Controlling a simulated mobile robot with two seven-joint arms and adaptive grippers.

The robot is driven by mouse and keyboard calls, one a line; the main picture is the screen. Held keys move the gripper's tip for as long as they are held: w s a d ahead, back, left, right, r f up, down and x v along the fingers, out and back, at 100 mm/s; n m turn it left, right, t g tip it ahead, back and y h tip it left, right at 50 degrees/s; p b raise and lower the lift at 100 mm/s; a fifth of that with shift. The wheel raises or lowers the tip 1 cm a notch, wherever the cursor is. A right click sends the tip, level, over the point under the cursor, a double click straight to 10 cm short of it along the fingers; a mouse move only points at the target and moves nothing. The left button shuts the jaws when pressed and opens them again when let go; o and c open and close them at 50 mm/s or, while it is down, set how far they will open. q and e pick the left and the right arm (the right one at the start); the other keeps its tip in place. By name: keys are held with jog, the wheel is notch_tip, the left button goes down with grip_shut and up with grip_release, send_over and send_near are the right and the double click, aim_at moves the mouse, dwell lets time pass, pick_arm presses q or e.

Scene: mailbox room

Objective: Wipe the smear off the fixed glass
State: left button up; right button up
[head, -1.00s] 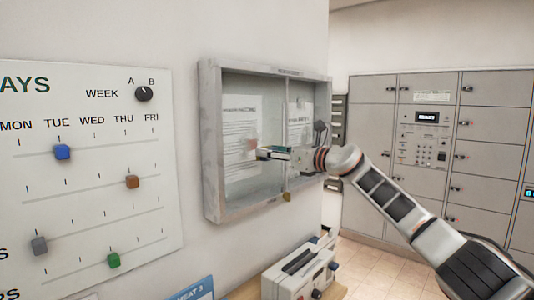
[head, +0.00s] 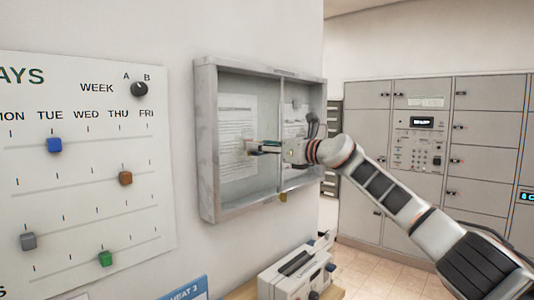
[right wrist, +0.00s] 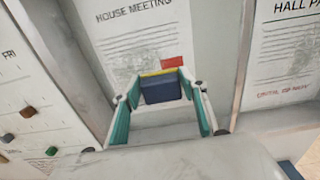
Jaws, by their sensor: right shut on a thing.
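A grey-framed notice case (head: 208,150) hangs on the wall, with a left pane (head: 237,190) and a right pane over paper notices. My right gripper (head: 258,147) is in front of the left pane, near the divider. In the right wrist view its teal-padded fingers (right wrist: 160,90) are shut on a dark blue block with a yellow edge (right wrist: 160,88). I cannot clearly make out the smear. My left gripper is not in view.
A board with coloured sliders (head: 90,190) is on the wall left of the case. A small brass-coloured lock (head: 283,197) hangs at the case's lower edge. A grey machine (head: 295,275) stands on a surface below. Grey lockers (head: 395,205) stand behind my right arm.

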aim_at(234, 147)
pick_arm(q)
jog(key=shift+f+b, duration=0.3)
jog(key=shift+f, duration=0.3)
pick_arm(e)
jog(key=shift+s+a, duration=0.4)
jog(key=shift+a, duration=0.05)
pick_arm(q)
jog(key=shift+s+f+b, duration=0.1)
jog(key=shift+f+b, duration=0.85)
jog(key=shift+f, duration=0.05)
pick_arm(e)
jog(key=shift+s+a, duration=1.25)
jog(key=shift+s, duration=0.05)
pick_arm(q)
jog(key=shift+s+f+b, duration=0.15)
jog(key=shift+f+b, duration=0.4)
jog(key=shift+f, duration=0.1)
pick_arm(e)
jog(key=shift+s+a+f, duration=0.1)
jog(key=shift+s+a, duration=0.8)
jog(key=shift+a, duration=0.05)
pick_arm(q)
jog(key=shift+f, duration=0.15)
pick_arm(e)
jog(key=shift+s+a, duration=0.2)
